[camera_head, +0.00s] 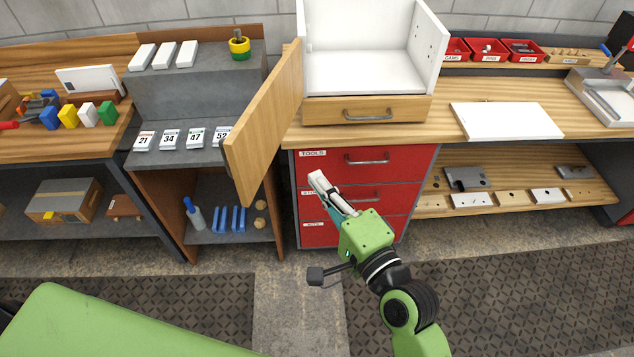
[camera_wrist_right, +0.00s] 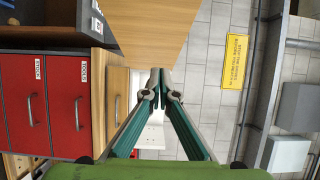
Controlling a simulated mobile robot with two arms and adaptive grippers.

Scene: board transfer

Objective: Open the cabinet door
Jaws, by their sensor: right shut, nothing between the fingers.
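The wooden cabinet door (camera_head: 264,122) stands swung open, sticking out toward me from the right side of the grey cabinet (camera_head: 190,95). In the right wrist view the door (camera_wrist_right: 150,28) fills the upper middle, beyond my fingertips. My right gripper (camera_head: 319,181) is shut and empty, in front of the red drawers and to the right of the door, apart from it. It also shows in the right wrist view (camera_wrist_right: 161,75). The lower compartment is exposed, with a blue bottle (camera_head: 194,213) and blue pieces (camera_head: 229,219) inside. My left gripper is not in view.
A red drawer unit (camera_head: 400,160) with metal handles stands right of the cabinet. Above it is a white open box (camera_head: 362,72) over a wooden drawer front (camera_head: 368,110). A white board (camera_head: 506,120) lies on the bench. The floor in front is clear.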

